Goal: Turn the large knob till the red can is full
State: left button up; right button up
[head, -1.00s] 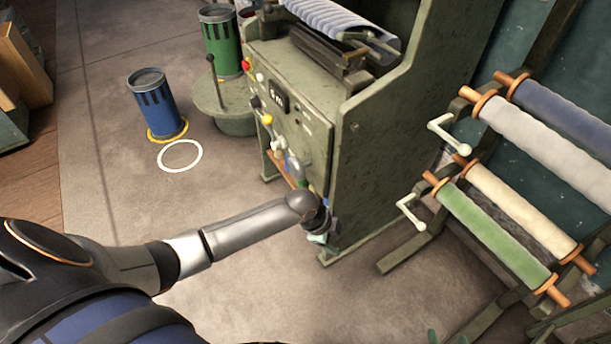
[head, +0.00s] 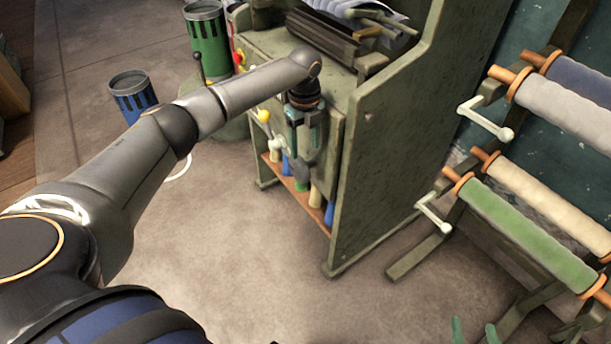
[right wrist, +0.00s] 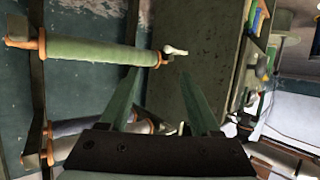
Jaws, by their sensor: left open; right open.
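My left gripper (head: 304,138) is in front of the green machine's front panel, near its right corner. It points down, its fingers are apart, and I see nothing held. A grey knob-like part (head: 305,172) shows just below the fingertips; I cannot tell whether they touch or whether it is the large knob. My forearm covers much of the panel. A red patch (head: 238,58) shows beside the green can; I cannot tell whether it is the red can. My right gripper (head: 474,331) shows only its green fingertips at the bottom edge. In the right wrist view it is open and empty (right wrist: 159,72).
A blue can (head: 134,92) stands on the floor at left, partly behind my arm. A rack of rollers with white cranks (head: 487,120) stands at right. The floor before the machine is clear.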

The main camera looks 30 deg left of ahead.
aim_at(305, 175)
pick_arm(q)
notch_tip(305, 175, down, 6)
jog(key=shift+r+b, duration=0.1)
jog(key=shift+b, duration=0.7)
notch_tip(305, 175, down, 5)
jog(key=shift+f+b, duration=0.1)
jog(key=shift+b, duration=0.7)
jog(key=shift+f, duration=0.25)
pick_arm(e)
notch_tip(305, 175, up, 20)
jog(key=w+a+n+t+y, duration=0.1)
jog(key=n+t+y, duration=0.3)
jog(key=t, duration=0.4)
jog(key=shift+f+y, duration=0.25)
jog(key=shift+y, duration=0.05)
pick_arm(q)
jog(key=shift+c, duration=0.4)
grip_shut()
